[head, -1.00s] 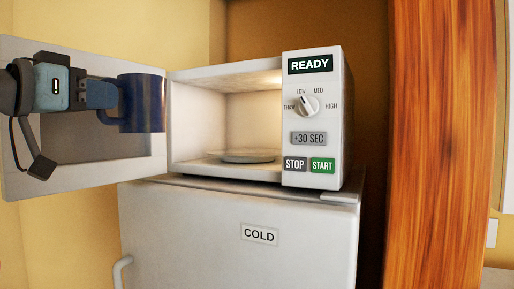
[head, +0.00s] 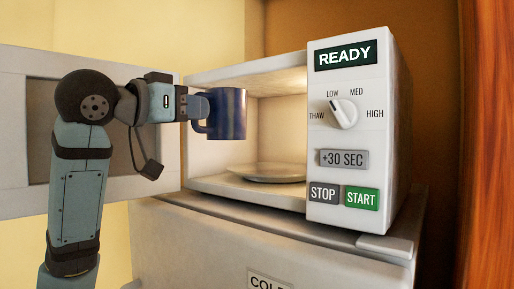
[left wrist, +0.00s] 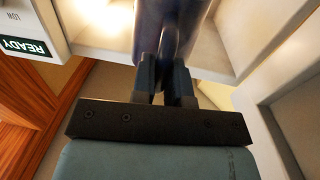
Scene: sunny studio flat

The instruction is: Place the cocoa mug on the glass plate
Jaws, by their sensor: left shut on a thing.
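The blue cocoa mug (head: 228,113) is upright at the mouth of the open microwave (head: 345,140), above and to the left of the glass plate. My left gripper (head: 199,106) is shut on the mug's handle side and holds it in the air. The mug also shows, cut off by the top edge, in the left wrist view (left wrist: 172,25), between the fingers of the left gripper (left wrist: 172,75). The glass plate (head: 268,172) lies flat on the lit microwave floor, and nothing stands on it. The mug's contents are hidden. My right gripper is not in view.
The microwave door (head: 28,140) is swung open to the left, behind my left arm. The control panel, reading READY, bounds the opening on the right. The microwave stands on a white fridge (head: 190,250) labelled COLD. A wooden post (head: 490,150) is at far right.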

